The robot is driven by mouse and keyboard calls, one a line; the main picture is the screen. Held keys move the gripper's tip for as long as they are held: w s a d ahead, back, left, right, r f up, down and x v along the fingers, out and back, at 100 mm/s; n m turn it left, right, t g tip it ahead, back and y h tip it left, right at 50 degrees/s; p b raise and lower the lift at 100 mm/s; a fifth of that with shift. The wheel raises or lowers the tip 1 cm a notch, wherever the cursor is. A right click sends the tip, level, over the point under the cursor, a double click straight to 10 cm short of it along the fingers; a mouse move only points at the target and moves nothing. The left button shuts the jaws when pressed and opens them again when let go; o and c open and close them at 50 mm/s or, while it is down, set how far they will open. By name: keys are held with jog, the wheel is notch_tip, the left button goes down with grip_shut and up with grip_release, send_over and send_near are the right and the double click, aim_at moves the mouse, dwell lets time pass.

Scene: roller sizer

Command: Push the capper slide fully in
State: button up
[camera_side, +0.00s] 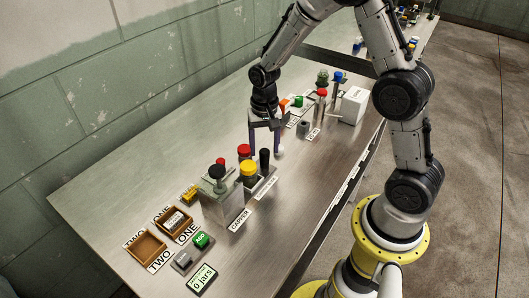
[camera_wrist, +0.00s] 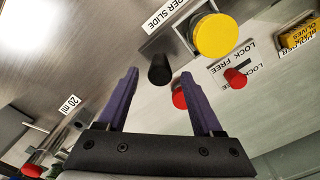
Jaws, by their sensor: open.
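The capper (camera_side: 222,207) is a grey metal block near the middle of the bench in the side view, with a black knob on top and a CAPPER label in front. The slide's black upright handle (camera_side: 264,158) stands to its right, by the CAPPER SLIDE label (camera_side: 266,188). In the wrist view the handle (camera_wrist: 160,70) shows between and beyond the fingertips. My gripper (camera_side: 264,149) points down, open and empty, above and around the handle's top in the side view; contact cannot be told. The purple fingers (camera_wrist: 159,75) show spread in the wrist view.
A yellow knob (camera_side: 249,169) and a red knob (camera_side: 244,150) stand close left of the handle. Wooden trays (camera_side: 148,247) and a green button (camera_side: 201,240) lie at the near left. A white box (camera_side: 353,106) and several coloured-top parts stand farther right. The bench's back left is clear.

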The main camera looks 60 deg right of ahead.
jog(key=shift+f, duration=1.35)
grip_shut()
jog(key=shift+r, duration=0.1)
dwell(0.4)
